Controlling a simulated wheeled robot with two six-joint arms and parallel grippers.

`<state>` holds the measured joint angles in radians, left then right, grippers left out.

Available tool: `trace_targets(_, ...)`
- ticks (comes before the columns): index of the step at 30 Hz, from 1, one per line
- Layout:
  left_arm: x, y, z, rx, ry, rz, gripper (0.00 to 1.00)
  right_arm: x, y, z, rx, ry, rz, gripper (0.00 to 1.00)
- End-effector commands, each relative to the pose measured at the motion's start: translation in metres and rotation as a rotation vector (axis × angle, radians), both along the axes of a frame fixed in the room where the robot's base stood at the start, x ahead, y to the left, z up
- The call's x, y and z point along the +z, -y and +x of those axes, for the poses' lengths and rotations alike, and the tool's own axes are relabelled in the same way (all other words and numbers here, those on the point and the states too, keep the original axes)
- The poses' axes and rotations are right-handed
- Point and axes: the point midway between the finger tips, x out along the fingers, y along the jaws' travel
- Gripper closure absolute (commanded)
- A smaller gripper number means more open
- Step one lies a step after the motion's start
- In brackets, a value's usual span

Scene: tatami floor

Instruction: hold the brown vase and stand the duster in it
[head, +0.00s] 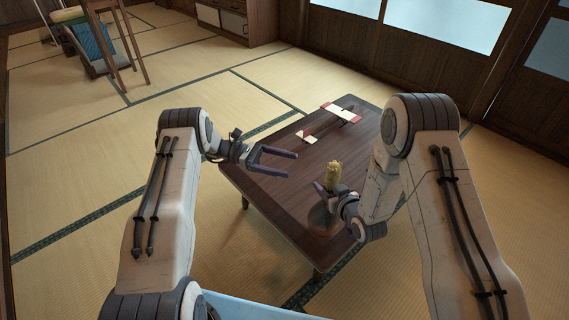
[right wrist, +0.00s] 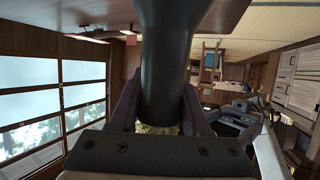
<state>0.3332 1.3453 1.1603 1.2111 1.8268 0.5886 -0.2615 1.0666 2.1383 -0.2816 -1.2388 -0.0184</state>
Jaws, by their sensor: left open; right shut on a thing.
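The brown vase (head: 321,220) is upright at the near end of the dark low table, with a wide body and narrower neck. In the right wrist view its dark neck (right wrist: 167,70) runs between my fingers. My right gripper (head: 332,192) is shut on the neck. The duster's yellow bristly head (head: 333,172) stands up above the vase mouth, and a bit of yellow (right wrist: 157,129) shows at the neck's end in the right wrist view. Its handle is hidden. My left gripper (head: 291,164) is open and empty, left of the duster. I cannot tell whether the vase touches the table.
The low table (head: 262,187) has clear space left of the vase. A red-and-white item (head: 341,113) and a small cream-and-red piece (head: 307,135) lie towards its far end. A cabinet (head: 222,18) is at the back.

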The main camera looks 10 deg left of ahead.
Motion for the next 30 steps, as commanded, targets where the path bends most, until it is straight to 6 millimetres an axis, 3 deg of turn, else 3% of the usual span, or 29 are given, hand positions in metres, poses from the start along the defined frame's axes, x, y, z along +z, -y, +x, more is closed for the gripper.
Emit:
trace_targets(11, 0.0, 0.0, 0.0, 0.0, 0.0, 0.0, 0.16, 0.001, 0.0, 0.001, 0.0, 0.003, 0.002, 1.0)
trace_targets(12, 0.0, 0.0, 0.0, 0.0, 0.0, 0.0, 0.16, 0.001, 0.0, 0.001, 0.0, 0.003, 0.002, 0.41)
trace_targets(14, 0.0, 0.0, 0.0, 0.0, 0.0, 0.0, 0.16, 0.001, 0.0, 0.001, 0.0, 0.003, 0.002, 0.18)
trace_targets(25, 0.0, 0.0, 0.0, 0.0, 0.0, 0.0, 0.16, 0.001, 0.002, -0.002, 0.0, 0.0, 0.0, 0.17)
trace_targets(30, 0.0, 0.0, 0.0, 0.0, 0.0, 0.0, 0.16, 0.01, 0.013, -0.019, -0.002, -0.001, 0.0, 0.17)
